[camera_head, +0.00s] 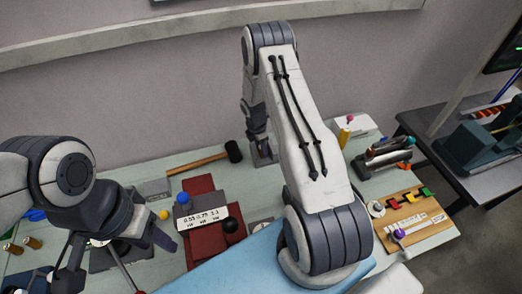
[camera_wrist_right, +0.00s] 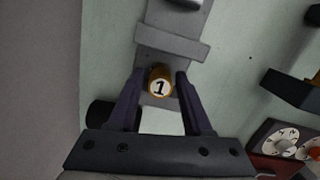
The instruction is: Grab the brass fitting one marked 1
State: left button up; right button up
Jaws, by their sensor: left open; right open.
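The brass fitting marked 1 (camera_wrist_right: 160,84) shows in the right wrist view, its round white end with the black "1" facing the camera. It sits on a grey metal piece (camera_wrist_right: 172,52). My right gripper (camera_wrist_right: 160,78) is open, with one dark finger on each side of the fitting; whether either finger touches it I cannot tell. In the head view my right gripper (camera_head: 264,152) points down near the back of the table, and the fitting is hidden there. My left gripper (camera_head: 118,258) is open at the left front, and its fingers show only partly.
A black-headed mallet (camera_head: 205,157) lies left of my right gripper. A red block (camera_head: 200,187) and a label plate reading 0.55, 0.75, 1.1 (camera_head: 202,218) stand mid-table. Brass-coloured cylinders (camera_head: 32,243) are at far left. A wooden board (camera_head: 430,228) with coloured pieces lies at right.

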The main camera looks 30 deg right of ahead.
grip_shut()
jog(key=shift+r, duration=0.15)
